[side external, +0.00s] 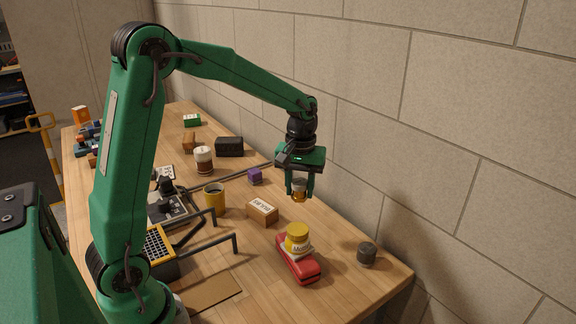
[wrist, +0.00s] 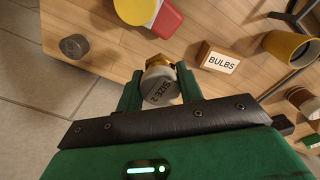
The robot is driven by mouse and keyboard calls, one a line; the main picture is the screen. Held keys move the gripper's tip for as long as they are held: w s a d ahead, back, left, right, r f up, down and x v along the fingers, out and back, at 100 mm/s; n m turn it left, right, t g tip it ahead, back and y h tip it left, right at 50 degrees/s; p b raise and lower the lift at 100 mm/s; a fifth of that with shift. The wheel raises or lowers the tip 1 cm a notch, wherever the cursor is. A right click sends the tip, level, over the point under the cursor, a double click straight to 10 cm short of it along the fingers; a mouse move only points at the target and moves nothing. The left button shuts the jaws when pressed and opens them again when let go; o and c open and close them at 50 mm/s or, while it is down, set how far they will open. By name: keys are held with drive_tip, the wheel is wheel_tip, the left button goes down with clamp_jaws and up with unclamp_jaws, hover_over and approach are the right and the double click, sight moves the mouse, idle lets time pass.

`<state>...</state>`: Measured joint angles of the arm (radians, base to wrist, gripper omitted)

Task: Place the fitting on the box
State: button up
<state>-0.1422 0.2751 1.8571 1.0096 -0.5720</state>
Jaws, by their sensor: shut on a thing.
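My gripper (side external: 299,188) is shut on the fitting (side external: 299,196), a small brass piece with a grey end. In the wrist view the grey end of the fitting (wrist: 160,86) reads "SIZE 2", and it sits between my two green fingers (wrist: 158,82). The gripper holds it above the bench, apart from other things. A small brown box (side external: 262,212) with a white label stands on the bench, to the lower left of the gripper in the side view. In the wrist view the box (wrist: 218,59) lies right of the fitting and its label reads "BULBS".
A yellow-lidded jar (side external: 297,239) sits on a red case (side external: 300,268). A grey cylinder (side external: 366,254) stands near the bench's right corner. A block wall runs behind the bench.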

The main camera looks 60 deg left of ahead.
drive_tip(key=shift+n, duration=0.4)
drive_tip(key=s, duration=0.1)
drive_tip(key=s+a+r, duration=0.1)
drive_tip(key=s+a, duration=0.1)
drive_tip(key=shift+s+a+r, duration=0.2)
drive_tip(key=shift+s+r, duration=0.05)
drive_tip(key=shift+s, duration=0.1)
drive_tip(key=shift+a, duration=0.1)
hover_over(262, 206)
drive_tip(key=f, duration=0.7)
drive_tip(key=shift+a, duration=0.2)
drive_tip(key=shift+f, duration=2)
drive_tip(key=shift+f, duration=0.1)
drive_tip(key=o, duration=1)
